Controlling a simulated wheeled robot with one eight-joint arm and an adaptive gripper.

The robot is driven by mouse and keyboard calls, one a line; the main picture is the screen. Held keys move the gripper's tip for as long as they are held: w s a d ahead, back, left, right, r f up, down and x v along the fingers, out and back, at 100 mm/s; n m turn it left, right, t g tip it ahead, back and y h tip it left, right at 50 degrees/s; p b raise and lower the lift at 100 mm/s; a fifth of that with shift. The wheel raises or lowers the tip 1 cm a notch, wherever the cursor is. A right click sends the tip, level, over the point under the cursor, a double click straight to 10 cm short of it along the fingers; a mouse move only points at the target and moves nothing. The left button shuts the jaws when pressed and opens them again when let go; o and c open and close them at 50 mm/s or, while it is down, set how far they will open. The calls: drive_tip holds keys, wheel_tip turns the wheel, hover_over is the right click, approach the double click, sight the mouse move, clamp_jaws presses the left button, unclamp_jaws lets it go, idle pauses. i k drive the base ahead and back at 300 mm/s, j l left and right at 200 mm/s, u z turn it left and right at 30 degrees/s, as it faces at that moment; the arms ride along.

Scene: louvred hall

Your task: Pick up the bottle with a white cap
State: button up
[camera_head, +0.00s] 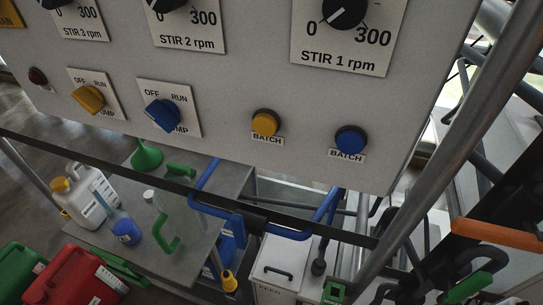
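On a grey low table (205,262) at the lower left, a small pale bottle (150,196) with what looks like a white cap stands near a green bent handle. It is small, and I cannot be sure of its cap. Also on the table are a white jug (80,205) with a yellow cap and a clear bottle (123,226) with blue at its bottom. I cannot make out my gripper in this view.
A grey control panel (225,95) with knobs and buttons fills the upper view, above the table. A blue tubular handle (265,233) and a dark rail cross in front. Red (75,280) and green (18,268) cans stand at the lower left. Pipes crowd the right.

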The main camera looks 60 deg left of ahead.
sight(120, 223)
drive_tip(key=k+u, duration=0.15)
drive_tip(key=u, duration=1.2)
drive_tip(key=i+l+u, duration=0.1)
drive_tip(key=u, duration=1.85)
drive_tip(key=z, duration=0.25)
drive_tip(key=j+z, duration=0.85)
drive_tip(key=z, duration=0.15)
drive_tip(key=j+z, duration=0.5)
drive_tip(key=k+j, duration=0.15)
drive_tip(key=j, duration=0.2)
drive_tip(key=k+j+z, duration=0.1)
drive_tip(key=j, duration=0.25)
drive_tip(key=k+j, duration=0.15)
drive_tip(key=j, duration=0.2)
drive_tip(key=k+j+z, duration=0.1)
drive_tip(key=j, duration=0.25)
